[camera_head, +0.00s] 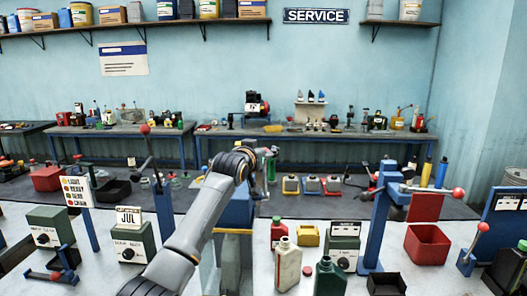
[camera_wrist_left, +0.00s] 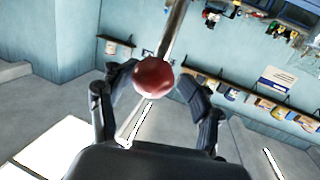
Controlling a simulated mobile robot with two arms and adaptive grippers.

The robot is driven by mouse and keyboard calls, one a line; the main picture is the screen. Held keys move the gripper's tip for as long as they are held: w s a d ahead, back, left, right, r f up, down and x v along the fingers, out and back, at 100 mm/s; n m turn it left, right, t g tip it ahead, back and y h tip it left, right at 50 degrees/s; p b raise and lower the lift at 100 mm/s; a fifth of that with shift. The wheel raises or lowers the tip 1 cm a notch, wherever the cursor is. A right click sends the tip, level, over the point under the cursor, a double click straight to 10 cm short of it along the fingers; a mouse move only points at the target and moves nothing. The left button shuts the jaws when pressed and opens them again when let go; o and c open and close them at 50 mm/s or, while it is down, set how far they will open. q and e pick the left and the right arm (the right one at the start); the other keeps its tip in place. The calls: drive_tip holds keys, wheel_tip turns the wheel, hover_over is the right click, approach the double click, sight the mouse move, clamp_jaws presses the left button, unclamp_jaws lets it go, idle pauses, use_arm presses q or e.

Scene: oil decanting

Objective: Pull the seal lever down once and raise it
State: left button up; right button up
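My left gripper (camera_head: 264,155) reaches over the middle of the bench, above a blue stand (camera_head: 236,208) partly hidden by my arm. In the left wrist view a red ball knob (camera_wrist_left: 153,77) on a metal rod (camera_wrist_left: 174,28) lies between the fingers of the left gripper (camera_wrist_left: 156,82). The fingers are spread on both sides of the knob, with a gap visible at the right finger. I cannot tell whether the left finger touches it. Which machine this lever belongs to is hidden in the head view. My right gripper is not in view.
A blue press (camera_head: 383,215) with a red-knobbed handle stands to the right, beside a red bin (camera_head: 427,244). A cream bottle (camera_head: 287,265) and a green bottle (camera_head: 330,277) stand in front. Another red-knobbed lever (camera_head: 151,155) rises at left, near the JUL box (camera_head: 130,243).

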use_arm(q)
drive_tip(key=shift+d, duration=0.1)
drive_tip(key=shift+d+f, duration=0.15)
drive_tip(key=shift+d, duration=0.05)
drive_tip(key=shift+s+a, duration=0.1)
drive_tip(key=shift+s, duration=0.35)
drive_tip(key=v, duration=1.1)
drive_tip(key=shift+a, duration=0.25)
